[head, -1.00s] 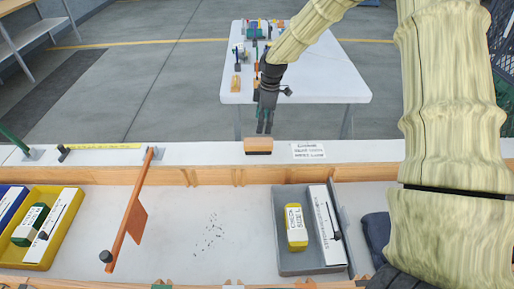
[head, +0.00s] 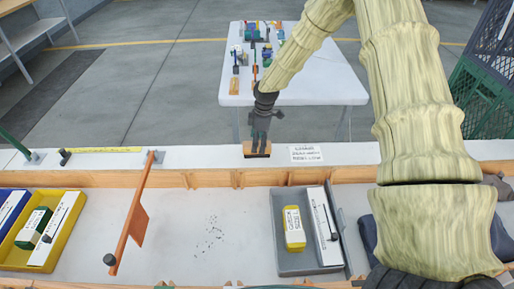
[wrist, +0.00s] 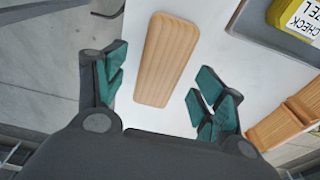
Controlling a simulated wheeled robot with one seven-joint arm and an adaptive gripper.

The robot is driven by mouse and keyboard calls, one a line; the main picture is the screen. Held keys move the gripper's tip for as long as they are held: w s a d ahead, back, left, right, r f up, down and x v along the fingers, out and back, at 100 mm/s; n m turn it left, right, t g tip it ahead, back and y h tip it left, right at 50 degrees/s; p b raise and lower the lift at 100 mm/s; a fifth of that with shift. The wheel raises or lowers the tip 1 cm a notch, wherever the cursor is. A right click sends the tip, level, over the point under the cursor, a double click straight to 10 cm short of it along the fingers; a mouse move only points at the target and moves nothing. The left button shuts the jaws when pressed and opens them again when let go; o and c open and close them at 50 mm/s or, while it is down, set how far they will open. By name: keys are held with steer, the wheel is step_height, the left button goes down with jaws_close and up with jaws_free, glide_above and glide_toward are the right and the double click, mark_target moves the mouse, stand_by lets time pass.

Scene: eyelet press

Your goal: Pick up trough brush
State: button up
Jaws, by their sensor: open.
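The trough brush (head: 247,153) has a tan wooden back with dark bristles under it. It lies on the white ledge behind the wooden-edged trough. My gripper (head: 259,140) is over the brush in the head view and hides part of it. In the wrist view the brush's ribbed wooden back (wrist: 166,62) shows between the two pairs of green fingertips of my gripper (wrist: 160,82), with a gap on each side. The fingers are apart and hold nothing. I cannot tell how far above the brush they are.
A printed label (head: 306,153) lies right of the brush on the ledge. In the trough stand a grey bin (head: 297,264) with a yellow box, an orange divider (head: 136,220), dark specks and a yellow bin (head: 66,238). A white table (head: 320,88) with tools stands behind.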

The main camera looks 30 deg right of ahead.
steer(key=shift+w+a+f+p, duration=0.15)
steer(key=shift+f+p, duration=0.25)
steer(key=shift+f, duration=1)
steer(key=c, duration=1.2)
